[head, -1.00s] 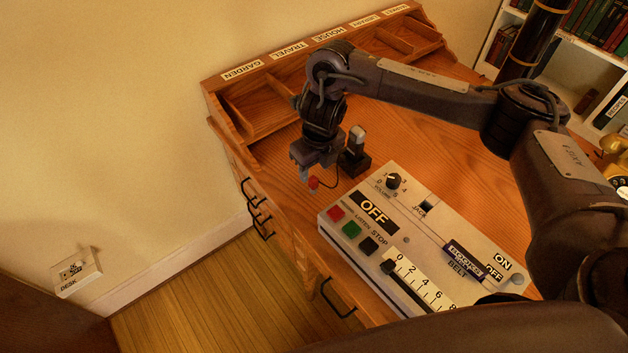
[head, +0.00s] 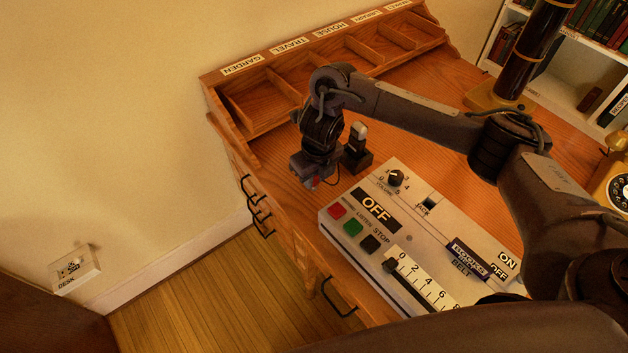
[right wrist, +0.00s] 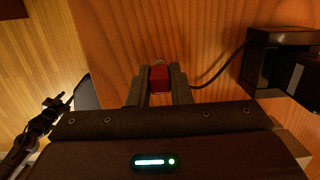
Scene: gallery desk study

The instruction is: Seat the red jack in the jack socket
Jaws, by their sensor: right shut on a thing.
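The red jack (right wrist: 159,78) sits between the two fingers of my right gripper (right wrist: 160,88) in the right wrist view, and the fingers are shut on it. A dark cable (right wrist: 222,76) runs from the jack to a black block (head: 355,158). The jack socket (head: 429,202), marked JACK, is on the grey control panel (head: 408,238), to the right of the gripper and apart from it. My left gripper is not in view.
The panel carries a volume knob (head: 396,178), several coloured buttons and a slider (head: 391,266). Sorting compartments (head: 252,108) line the desk's back. A gold telephone (head: 617,185) stands at the right.

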